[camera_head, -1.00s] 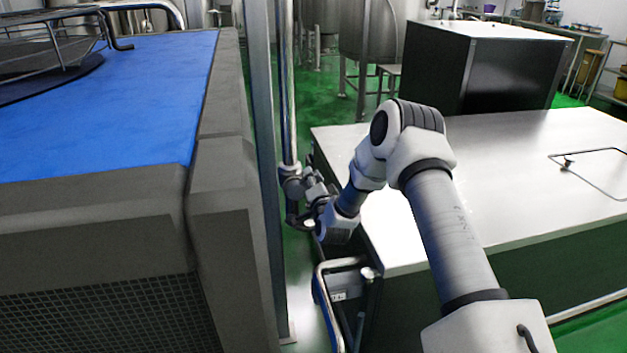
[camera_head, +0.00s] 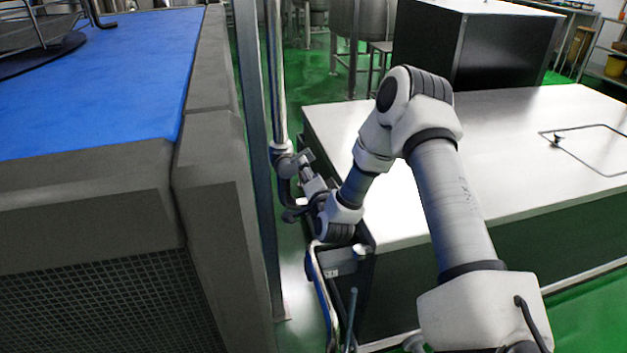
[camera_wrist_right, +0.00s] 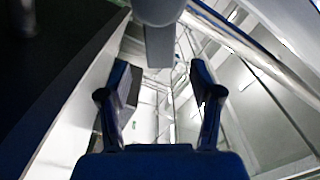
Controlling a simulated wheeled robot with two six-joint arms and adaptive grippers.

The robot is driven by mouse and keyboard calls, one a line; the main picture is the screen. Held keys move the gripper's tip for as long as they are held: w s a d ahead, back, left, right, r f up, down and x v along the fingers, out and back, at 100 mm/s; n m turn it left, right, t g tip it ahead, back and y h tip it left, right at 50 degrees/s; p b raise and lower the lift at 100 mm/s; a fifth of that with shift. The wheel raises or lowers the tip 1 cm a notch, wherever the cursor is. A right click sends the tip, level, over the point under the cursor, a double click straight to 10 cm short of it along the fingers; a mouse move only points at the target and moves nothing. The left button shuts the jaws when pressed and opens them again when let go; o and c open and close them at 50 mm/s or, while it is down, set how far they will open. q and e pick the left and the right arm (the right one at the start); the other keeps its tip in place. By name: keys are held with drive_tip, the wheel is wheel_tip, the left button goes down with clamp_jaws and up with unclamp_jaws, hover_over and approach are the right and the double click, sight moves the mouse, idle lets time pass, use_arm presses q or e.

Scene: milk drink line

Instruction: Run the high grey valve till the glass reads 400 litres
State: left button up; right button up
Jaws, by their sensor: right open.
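A vertical steel pipe (camera_head: 276,80) has a grey valve-like fitting (camera_head: 283,158) partway down, left of the white-topped block. My right gripper (camera_head: 305,178) is close beside this fitting; overlap hides whether they touch. In the right wrist view my right gripper (camera_wrist_right: 161,92) is open, its two dark fingers apart. A grey bar (camera_wrist_right: 160,45) comes down from the top edge toward the gap between them; I cannot tell if it is the valve's lever. No readable level glass shows. My left gripper is not in view.
A large grey machine with a blue top (camera_head: 110,80) fills the left, beside a grey post (camera_head: 255,150). A white-topped block (camera_head: 500,160) stands right, under my right arm. Bent steel tubing (camera_head: 322,290) stands below the gripper. Green floor (camera_head: 327,70) shows behind.

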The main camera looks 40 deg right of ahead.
drive_tip(key=v, duration=0.5)
idle(0.6)
